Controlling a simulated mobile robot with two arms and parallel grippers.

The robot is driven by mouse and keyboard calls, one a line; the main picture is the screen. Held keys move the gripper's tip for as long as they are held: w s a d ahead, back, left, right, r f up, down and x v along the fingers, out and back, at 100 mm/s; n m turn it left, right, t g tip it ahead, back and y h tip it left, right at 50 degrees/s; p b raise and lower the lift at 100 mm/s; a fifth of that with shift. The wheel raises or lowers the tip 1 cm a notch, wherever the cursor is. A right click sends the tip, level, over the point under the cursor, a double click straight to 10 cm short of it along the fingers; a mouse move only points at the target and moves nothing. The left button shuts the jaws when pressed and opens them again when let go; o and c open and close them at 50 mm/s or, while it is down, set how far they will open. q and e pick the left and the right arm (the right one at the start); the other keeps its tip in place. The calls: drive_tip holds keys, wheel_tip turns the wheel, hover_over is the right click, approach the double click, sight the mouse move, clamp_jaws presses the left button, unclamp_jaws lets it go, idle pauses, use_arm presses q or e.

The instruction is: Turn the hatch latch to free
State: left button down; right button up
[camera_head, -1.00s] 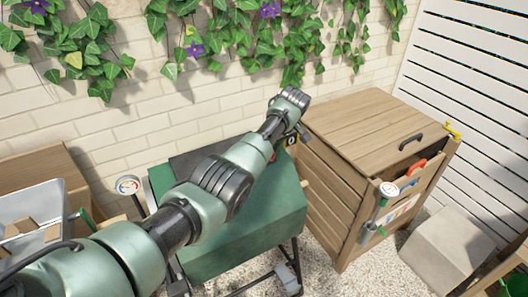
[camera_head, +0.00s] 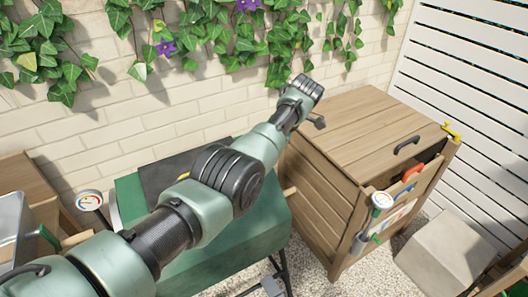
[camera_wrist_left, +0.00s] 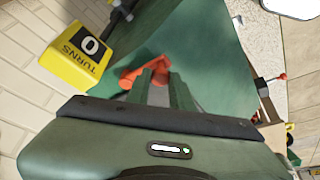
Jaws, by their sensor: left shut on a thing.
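The orange-red latch handle (camera_wrist_left: 130,78) is in the left wrist view, on a green surface. My left gripper (camera_wrist_left: 160,80) is shut on it, with the fingers around the part of the handle in front of them. A yellow box (camera_wrist_left: 75,58) marked "TURNS" with a 0 stands to the left of the handle. In the head view my left arm crosses over the green box (camera_head: 225,255) and hides the latch. The gripper fingers are not clear there. My right gripper is in neither view.
A wooden cabinet (camera_head: 350,125) with a black handle (camera_head: 408,145) stands to the right of the green box. A round gauge (camera_head: 89,200) is to its left. A brick wall with ivy is behind. A pale block (camera_head: 440,245) sits on the gravel at right.

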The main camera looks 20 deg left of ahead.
use_arm(q)
drive_tip(key=shift+f, duration=0.1)
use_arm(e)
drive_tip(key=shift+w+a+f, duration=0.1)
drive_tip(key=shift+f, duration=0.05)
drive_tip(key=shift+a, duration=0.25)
use_arm(q)
drive_tip(key=c, duration=1.3)
unclamp_jaws()
drive_tip(key=shift+w, duration=0.1)
drive_tip(key=shift+o, duration=0.2)
drive_tip(key=b+v, duration=0.2)
drive_tip(key=v, duration=0.5)
drive_tip(key=shift+r, duration=0.35)
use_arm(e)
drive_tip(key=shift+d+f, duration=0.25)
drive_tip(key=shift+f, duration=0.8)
use_arm(q)
drive_tip(key=shift+d, duration=0.15)
